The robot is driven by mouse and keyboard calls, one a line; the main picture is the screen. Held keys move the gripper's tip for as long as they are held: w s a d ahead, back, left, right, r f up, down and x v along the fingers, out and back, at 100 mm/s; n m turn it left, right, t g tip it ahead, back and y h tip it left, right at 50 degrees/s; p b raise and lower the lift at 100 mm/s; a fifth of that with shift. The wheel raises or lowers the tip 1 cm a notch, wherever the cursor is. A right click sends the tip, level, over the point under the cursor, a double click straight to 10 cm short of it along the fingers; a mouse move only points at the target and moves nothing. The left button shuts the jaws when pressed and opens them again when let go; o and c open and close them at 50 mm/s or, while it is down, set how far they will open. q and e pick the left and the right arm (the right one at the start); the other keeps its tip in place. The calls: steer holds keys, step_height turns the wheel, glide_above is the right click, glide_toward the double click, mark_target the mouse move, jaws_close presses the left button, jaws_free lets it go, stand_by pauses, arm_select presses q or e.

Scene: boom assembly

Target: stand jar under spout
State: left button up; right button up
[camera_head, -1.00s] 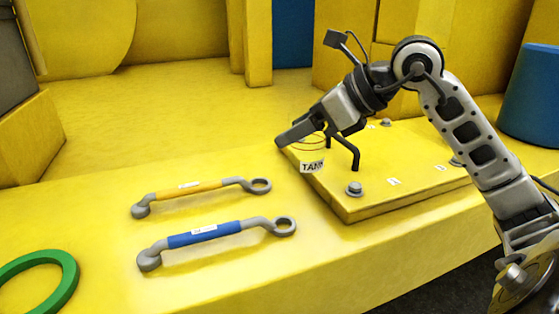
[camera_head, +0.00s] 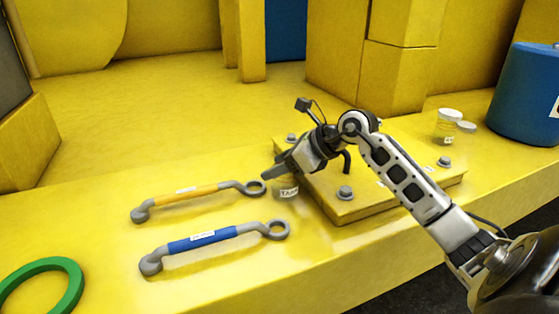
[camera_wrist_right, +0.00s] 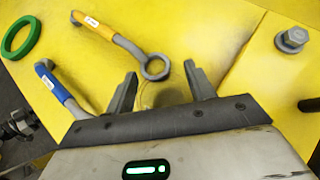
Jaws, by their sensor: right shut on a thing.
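A clear jar (camera_head: 287,187) with a white label starting "TAN" hangs below my right gripper (camera_head: 272,174) in the head view. It is just left of the raised yellow plate's corner. My right gripper is shut on it. In the right wrist view, the fingers (camera_wrist_right: 161,88) stand apart with only a faint clear outline between them. A dark bent pipe (camera_head: 347,161), which looks like the spout, rises from the plate behind my arm, right of the jar. I cannot tell whether the jar touches the surface. My left gripper is not in view.
The yellow plate (camera_head: 350,208) has several grey bolts (camera_head: 345,192). A yellow-handled spanner (camera_head: 195,194), a blue-handled one (camera_head: 205,239) and a green ring (camera_head: 72,270) lie to the left. Capped jars (camera_head: 447,124) and a blue drum (camera_head: 522,95) stand at the right.

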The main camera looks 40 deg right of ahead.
steer(key=shift+f, duration=0.15)
steer(key=o, duration=1.2)
steer(key=shift+c, duration=0.2)
